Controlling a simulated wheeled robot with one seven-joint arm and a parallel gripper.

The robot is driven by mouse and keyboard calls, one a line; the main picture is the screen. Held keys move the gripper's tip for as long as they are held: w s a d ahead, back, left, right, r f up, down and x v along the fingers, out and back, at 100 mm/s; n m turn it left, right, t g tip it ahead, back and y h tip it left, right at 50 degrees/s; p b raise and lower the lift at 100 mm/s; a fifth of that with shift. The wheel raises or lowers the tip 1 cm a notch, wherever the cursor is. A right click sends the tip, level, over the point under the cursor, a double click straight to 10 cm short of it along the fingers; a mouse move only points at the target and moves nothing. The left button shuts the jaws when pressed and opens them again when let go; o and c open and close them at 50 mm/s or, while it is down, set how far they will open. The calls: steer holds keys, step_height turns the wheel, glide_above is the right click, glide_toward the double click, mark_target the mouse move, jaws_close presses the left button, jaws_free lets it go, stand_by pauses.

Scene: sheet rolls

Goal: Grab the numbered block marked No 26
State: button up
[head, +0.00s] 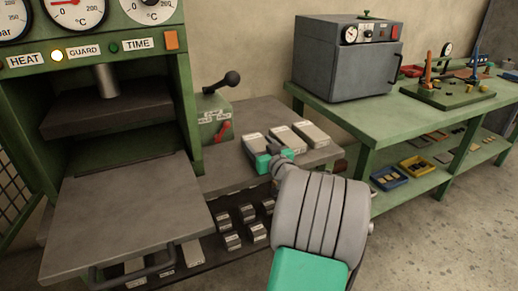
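My gripper (273,160), teal with grey parts, is at the front edge of the small side table, seen from behind. It is at or over the near end of the left pale-topped block (254,142). A middle block (284,137) and a right block (311,133) lie beside it in a row. Their labels are too small to read, so I cannot tell which one is No 26. My fingers are partly hidden, and I cannot tell whether they are open or touch a block.
A green press with a grey plate (128,212) stands at left. Several smaller labelled blocks (232,240) sit on the shelf below. A grey oven (345,62) stands on the green bench at right.

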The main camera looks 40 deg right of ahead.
jaws_close()
stand_by(0.5)
steer(key=shift+r, duration=0.1)
